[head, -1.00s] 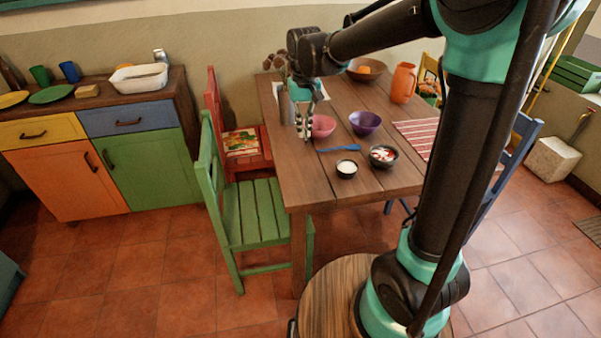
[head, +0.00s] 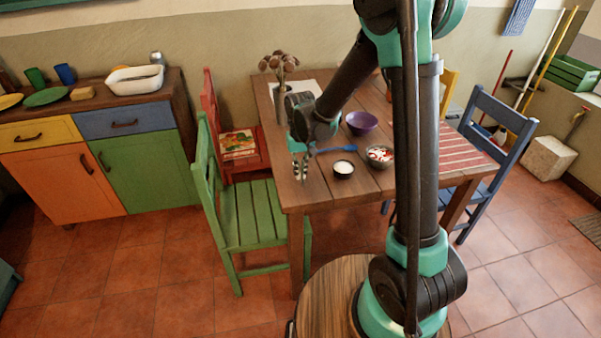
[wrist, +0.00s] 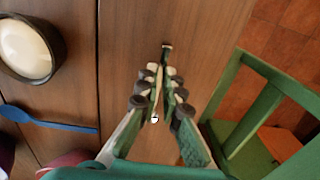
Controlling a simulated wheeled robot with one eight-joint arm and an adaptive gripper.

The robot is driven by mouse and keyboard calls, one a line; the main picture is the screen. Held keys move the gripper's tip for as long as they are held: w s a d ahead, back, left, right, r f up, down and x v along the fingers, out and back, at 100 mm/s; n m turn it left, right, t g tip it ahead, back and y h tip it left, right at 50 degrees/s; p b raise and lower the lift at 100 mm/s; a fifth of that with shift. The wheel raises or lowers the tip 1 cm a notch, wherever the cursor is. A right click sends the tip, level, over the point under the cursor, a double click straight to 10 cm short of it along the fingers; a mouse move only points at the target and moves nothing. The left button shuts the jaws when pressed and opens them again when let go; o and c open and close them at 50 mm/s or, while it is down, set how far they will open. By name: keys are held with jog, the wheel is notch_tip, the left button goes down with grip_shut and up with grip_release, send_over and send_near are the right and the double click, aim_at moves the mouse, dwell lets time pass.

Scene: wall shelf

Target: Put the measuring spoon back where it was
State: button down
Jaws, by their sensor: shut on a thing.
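My gripper (head: 299,172) is above the front left part of the wooden table, left of a dark bowl of white contents (head: 343,169). In the wrist view its fingers (wrist: 163,90) are closed together around a thin object, which I take to be the measuring spoon (wrist: 166,52). The narrow shaft with a dark end shows past the fingertips, and a small pale spot shows between the fingers. The rest of it is hidden. A blue utensil (head: 337,149) lies on the table behind the dark bowl; it also shows in the wrist view (wrist: 50,121).
A bowl with red and white contents (head: 380,155) and a purple bowl (head: 361,122) stand to the right. A pink bowl (wrist: 65,162) shows partly in the wrist view. A green chair (head: 243,205) stands at the table's left edge. The tabletop under my gripper looks clear.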

jog(key=shift+f, duration=0.3)
jog(key=c, duration=1.7)
grip_release()
jog(key=shift+r, duration=0.1)
notch_tip(320, 180, up, 12)
jog(key=s+d+f+m+t, duration=0.1)
jog(key=s+d+f, duration=0.3)
jog(key=s+d, duration=0.4)
jog(key=s+d+f+m+t, duration=0.2)
jog(key=s+d, duration=0.7)
jog(key=d, duration=0.6)
jog(key=shift+s+f+t, duration=0.15)
jog(key=shift+f+t, duration=0.45)
jog(key=shift+f, duration=0.35)
